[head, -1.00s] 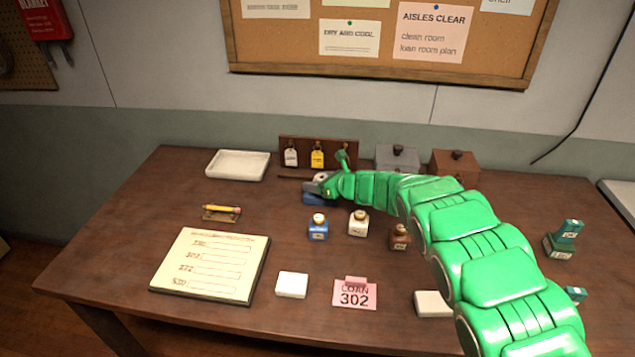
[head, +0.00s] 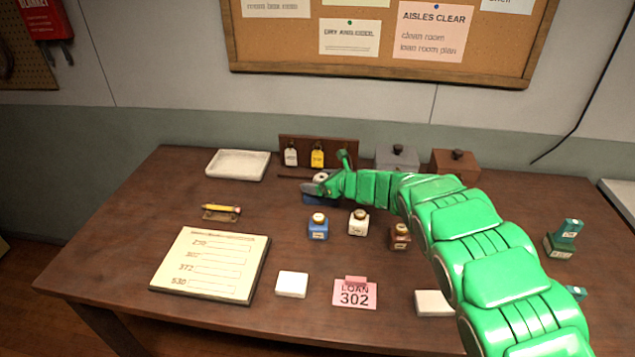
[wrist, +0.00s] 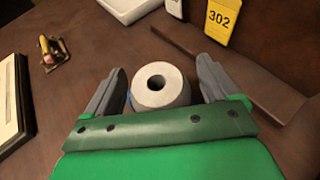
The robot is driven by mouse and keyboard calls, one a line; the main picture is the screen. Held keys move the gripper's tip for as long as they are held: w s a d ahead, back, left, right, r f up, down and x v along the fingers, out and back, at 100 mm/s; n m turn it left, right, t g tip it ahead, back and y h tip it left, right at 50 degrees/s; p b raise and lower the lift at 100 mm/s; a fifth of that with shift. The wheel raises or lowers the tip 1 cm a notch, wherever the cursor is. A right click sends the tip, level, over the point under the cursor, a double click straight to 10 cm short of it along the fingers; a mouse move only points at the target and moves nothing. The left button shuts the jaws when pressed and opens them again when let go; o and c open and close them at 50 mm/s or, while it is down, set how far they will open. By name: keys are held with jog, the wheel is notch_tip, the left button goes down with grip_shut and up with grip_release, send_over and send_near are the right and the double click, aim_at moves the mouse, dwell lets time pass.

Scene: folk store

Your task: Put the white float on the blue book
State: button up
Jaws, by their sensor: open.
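The white float (head: 320,177) is a short white cylinder with a round hole in its top. It also shows upright in the wrist view (wrist: 160,97). The blue book (head: 318,200) shows as a blue edge under the float and my gripper at the back middle of the table. The float appears to stand on it, though the contact is hidden. My gripper (head: 313,187) is open around the float. In the wrist view its grey fingers (wrist: 161,72) stand on either side of the float, with small gaps visible.
A rack (head: 345,150) with a white tag and a yellow tag stands just behind. A white tray (head: 238,166) is to the left. A blue bottle (head: 318,230), a white bottle (head: 358,224) and a brown bottle (head: 400,237) stand in front.

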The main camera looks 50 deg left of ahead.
jog(key=v, duration=1.1)
jog(key=shift+d, duration=0.2)
jog(key=shift+w+r, duration=0.1)
